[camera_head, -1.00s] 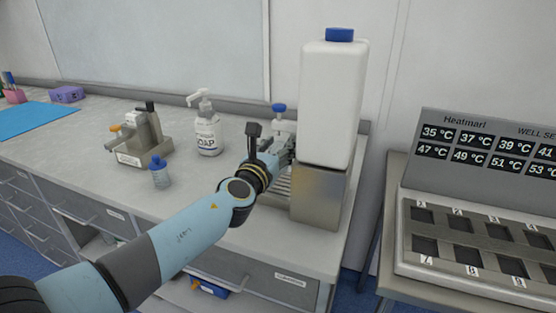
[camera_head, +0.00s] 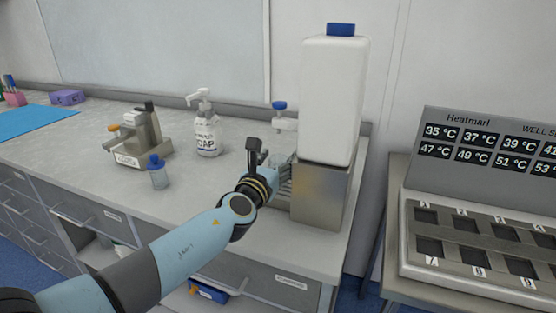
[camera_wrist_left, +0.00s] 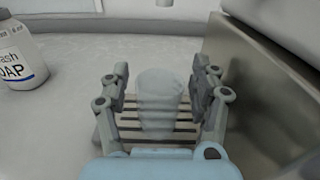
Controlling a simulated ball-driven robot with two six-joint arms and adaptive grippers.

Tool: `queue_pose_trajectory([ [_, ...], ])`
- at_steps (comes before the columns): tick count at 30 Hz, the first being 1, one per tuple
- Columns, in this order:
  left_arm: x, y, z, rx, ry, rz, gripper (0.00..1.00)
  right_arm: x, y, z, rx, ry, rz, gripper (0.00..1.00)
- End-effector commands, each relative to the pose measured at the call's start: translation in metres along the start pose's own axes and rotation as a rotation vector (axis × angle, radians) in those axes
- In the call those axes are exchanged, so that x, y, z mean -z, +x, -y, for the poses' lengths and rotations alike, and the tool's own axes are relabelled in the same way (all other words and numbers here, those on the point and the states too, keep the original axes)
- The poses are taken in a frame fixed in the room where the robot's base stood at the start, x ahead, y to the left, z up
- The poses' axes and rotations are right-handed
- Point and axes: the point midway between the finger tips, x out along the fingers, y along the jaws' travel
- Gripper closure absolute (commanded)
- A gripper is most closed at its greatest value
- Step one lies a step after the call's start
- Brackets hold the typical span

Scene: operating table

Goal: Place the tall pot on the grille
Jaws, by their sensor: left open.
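The tall pot (camera_wrist_left: 160,100) is a clear, translucent cup in the left wrist view. It appears upright over the grille (camera_wrist_left: 183,126), a slatted metal rack beside the steel dispenser base. Its lower part is partly hidden, so exact contact with the slats is hard to confirm. My left gripper (camera_wrist_left: 160,84) is open, with one finger on each side of the pot and small gaps visible. In the head view my left gripper (camera_head: 272,162) is at the grille, just left of the dispenser base, and mostly hides the pot. My right gripper is not in view.
A white water container (camera_head: 332,100) with a blue cap stands on the steel base (camera_head: 321,195), close to my gripper's right. The front counter is clear.

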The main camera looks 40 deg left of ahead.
Motion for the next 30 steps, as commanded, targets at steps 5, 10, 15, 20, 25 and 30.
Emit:
queue_pose_trajectory([
  [5,-0.003,-0.007,0.000,0.000,0.000,-0.001,0.37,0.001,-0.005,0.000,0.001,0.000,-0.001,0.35],
  [10,-0.002,-0.042,0.000,0.000,-0.001,-0.003,0.37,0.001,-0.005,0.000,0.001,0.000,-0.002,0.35],
  [15,-0.001,-0.082,0.000,0.001,0.000,-0.003,0.37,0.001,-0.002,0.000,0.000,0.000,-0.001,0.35],
  [20,-0.001,-0.107,0.000,0.000,-0.001,-0.001,0.37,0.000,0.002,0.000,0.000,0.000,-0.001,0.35],
  [25,-0.002,-0.119,0.000,-0.001,0.000,-0.001,0.37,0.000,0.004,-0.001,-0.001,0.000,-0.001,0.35],
  [30,-0.003,-0.120,0.000,0.000,0.000,0.000,0.37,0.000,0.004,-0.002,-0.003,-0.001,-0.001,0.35],
])
